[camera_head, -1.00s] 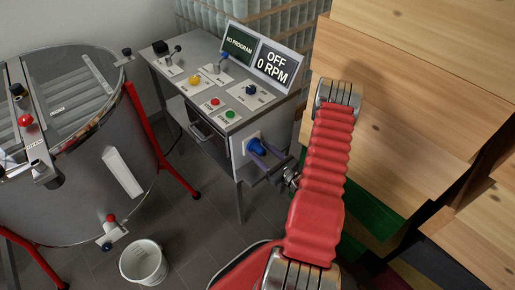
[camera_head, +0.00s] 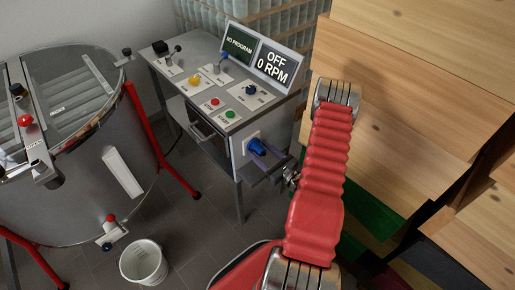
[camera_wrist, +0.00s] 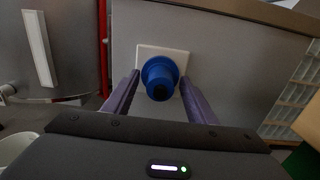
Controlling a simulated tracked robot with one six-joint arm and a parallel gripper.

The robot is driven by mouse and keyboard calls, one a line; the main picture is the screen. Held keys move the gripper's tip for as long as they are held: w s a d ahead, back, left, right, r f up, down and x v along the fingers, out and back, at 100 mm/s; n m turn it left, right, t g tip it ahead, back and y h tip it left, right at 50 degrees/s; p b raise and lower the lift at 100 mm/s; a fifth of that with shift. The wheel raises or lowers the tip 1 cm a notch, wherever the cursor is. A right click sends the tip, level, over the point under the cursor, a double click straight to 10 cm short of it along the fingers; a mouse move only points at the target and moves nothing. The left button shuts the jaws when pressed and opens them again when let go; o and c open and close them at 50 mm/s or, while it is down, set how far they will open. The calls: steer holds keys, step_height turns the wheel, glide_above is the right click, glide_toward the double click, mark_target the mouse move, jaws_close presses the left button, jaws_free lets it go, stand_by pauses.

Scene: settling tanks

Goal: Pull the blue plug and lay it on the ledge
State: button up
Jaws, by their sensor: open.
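The blue plug (camera_head: 257,147) sits in a pale socket plate (camera_head: 246,143) on the side of the grey control cabinet. In the wrist view the plug (camera_wrist: 160,78) faces me, and the plate (camera_wrist: 150,54) shows behind it. My gripper (camera_head: 264,152) is at the plug, and in the wrist view my gripper (camera_wrist: 158,90) has one purple finger on each side of it. The jaws are open, with a visible gap between each finger and the plug. I cannot pick out the ledge for certain.
The control cabinet (camera_head: 205,92) carries knobs, buttons and a display reading OFF, 0 RPM. A steel tank (camera_head: 85,190) with red legs stands at left. A white bucket (camera_head: 143,262) is on the floor. Stacked wooden boxes (camera_head: 420,80) crowd the right side of my arm.

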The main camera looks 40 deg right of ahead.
mark_target(263, 153)
steer(key=shift+c, duration=0.7)
jaws_close()
steer(key=shift+s, duration=0.2)
steer(key=shift+s, duration=0.35)
steer(key=shift+s, duration=0.35)
steer(key=shift+s+d, duration=0.1)
steer(key=shift+s, duration=0.25)
steer(key=shift+s, duration=0.35)
steer(key=shift+s, duration=0.7)
